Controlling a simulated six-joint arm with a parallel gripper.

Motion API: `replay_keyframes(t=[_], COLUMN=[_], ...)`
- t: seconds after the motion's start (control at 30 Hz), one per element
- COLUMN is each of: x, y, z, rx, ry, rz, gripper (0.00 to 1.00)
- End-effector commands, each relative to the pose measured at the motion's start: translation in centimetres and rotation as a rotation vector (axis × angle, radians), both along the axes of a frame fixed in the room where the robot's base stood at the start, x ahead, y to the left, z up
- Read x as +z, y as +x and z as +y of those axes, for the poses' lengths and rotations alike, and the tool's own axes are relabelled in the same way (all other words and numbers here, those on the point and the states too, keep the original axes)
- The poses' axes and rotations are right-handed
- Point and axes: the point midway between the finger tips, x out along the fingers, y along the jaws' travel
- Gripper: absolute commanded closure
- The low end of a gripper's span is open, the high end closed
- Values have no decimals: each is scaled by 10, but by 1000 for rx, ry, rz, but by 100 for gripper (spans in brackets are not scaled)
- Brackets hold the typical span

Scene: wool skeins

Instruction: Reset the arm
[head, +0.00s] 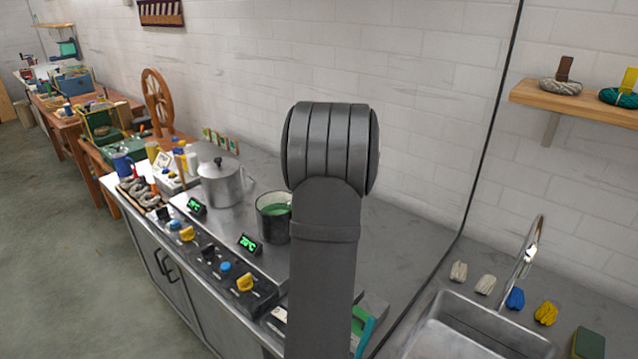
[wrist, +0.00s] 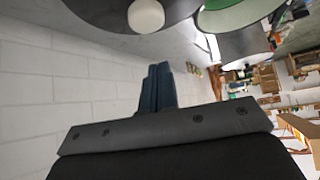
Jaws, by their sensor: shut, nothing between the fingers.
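My gripper (wrist: 158,84) shows in the wrist view, its dark blue-grey fingers together with nothing held between them. A white brick wall lies behind it on the left. In the head view my grey arm stands upright in the middle, in front of the metal counter (head: 365,240), and its rounded joint is at the top. The gripper itself is hidden behind the arm there. A dark pot with green contents (head: 273,215) is just left of the arm in that view.
A lidded metal pot (head: 222,187) stands left of the dark pot. Control knobs (head: 245,283) and green displays line the counter front. A sink (head: 470,335) and tap (head: 530,255) are at right, below a shelf (head: 575,103) with skeins. Small coloured skeins (head: 515,298) lie behind the sink.

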Motion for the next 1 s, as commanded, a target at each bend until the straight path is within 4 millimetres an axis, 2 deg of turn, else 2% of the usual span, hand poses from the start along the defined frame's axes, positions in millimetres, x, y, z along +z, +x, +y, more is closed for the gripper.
replay_keyframes(t=[0.2, 0.4, 0.6, 1.0], x=[32, 51, 57, 53], y=[-28, -45, -51, -47], z=[-8, -12, -14, -13], rx=[-2, -1, 0, 1], ry=[0, 0, 0, 0], rz=[-2, -1, 0, 1], gripper=[100, 100, 100, 100])
